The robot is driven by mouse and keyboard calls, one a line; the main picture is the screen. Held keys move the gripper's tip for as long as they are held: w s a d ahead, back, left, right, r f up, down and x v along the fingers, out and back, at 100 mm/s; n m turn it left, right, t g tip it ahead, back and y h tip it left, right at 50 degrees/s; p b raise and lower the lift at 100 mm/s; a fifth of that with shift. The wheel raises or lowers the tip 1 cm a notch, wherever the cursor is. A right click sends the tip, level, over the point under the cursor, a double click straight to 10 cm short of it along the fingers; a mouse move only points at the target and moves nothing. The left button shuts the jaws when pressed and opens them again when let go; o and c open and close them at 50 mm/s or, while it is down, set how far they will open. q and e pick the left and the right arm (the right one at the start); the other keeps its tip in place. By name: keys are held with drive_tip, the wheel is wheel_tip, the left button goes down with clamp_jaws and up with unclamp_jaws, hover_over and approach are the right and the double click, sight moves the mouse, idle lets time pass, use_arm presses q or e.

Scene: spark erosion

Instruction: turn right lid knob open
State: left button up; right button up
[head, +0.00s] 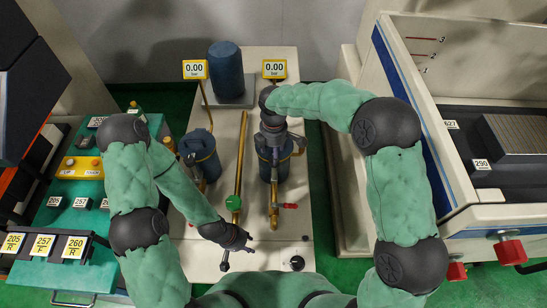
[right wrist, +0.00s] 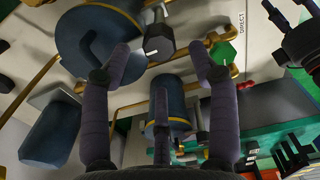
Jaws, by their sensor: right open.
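The right blue vessel (head: 268,172) stands on the pale bench, partly covered by my right gripper (head: 273,143), which is above its lid. In the right wrist view its blue lid (right wrist: 100,25) fills the upper left. A dark faceted knob (right wrist: 159,42) with a white mark shows beside that lid. It appears between the spread fingers of my right gripper (right wrist: 165,55), which is open and empty; contact cannot be told. The knob is hidden in the head view. My left gripper (head: 239,243) has its fingers apart over the front of the bench, holding nothing visible.
The left blue vessel (head: 203,155) and a tall blue cylinder (head: 227,68) stand nearby. A gold pipe with a green knob (head: 233,203) runs between the vessels. A red-handled valve (head: 290,206) and a black dial (head: 297,263) are at the front right. Two displays (head: 274,69) read 0.00.

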drive_tip(key=shift+f, duration=2.05)
drive_tip(key=c, duration=1.1)
